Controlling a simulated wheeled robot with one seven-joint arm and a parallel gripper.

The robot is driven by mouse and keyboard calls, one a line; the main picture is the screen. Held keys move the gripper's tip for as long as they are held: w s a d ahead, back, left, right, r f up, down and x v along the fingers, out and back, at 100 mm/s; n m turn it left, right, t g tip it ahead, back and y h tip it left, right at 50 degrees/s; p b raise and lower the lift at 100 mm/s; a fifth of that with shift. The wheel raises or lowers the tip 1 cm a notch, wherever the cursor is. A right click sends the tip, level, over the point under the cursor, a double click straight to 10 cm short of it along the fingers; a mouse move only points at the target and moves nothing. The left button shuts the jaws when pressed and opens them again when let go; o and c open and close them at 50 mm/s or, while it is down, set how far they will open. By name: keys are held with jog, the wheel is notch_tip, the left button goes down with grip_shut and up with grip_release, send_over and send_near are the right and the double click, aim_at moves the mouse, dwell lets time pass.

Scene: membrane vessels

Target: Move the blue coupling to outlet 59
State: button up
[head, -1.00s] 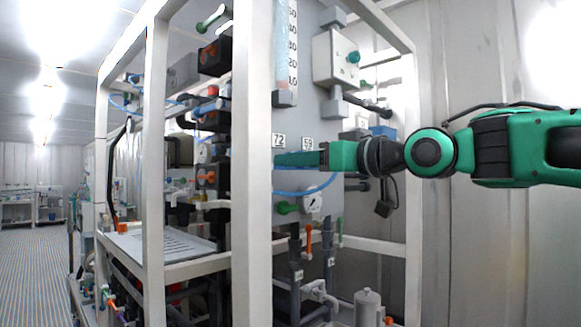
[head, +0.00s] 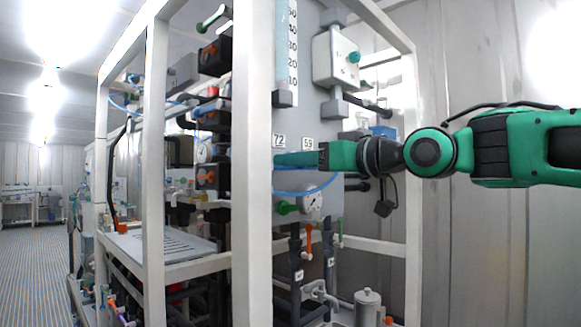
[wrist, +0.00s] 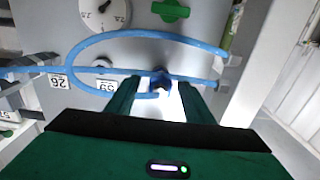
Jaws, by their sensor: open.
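The blue coupling (wrist: 160,82) is dark blue and sits between the fingertips of my gripper (wrist: 160,92) in the wrist view. The fingers stand apart on either side of it, and contact is not visible. A light blue hose (wrist: 150,35) loops around this spot. The label 59 (wrist: 107,86) is upside down to the left of the coupling, with a round fitting (wrist: 103,64) just above it. In the head view my gripper (head: 298,159) is at the grey panel, just below the label 59 (head: 307,142); the coupling is hidden there.
A second label, 72 (head: 278,141), is left of 59. A gauge (head: 313,201) and green handle (head: 287,208) are below my gripper. A white frame post (head: 252,160) stands left of the fingers and another (head: 412,220) behind the arm.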

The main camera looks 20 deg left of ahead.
grip_shut()
jog(key=shift+v, duration=3)
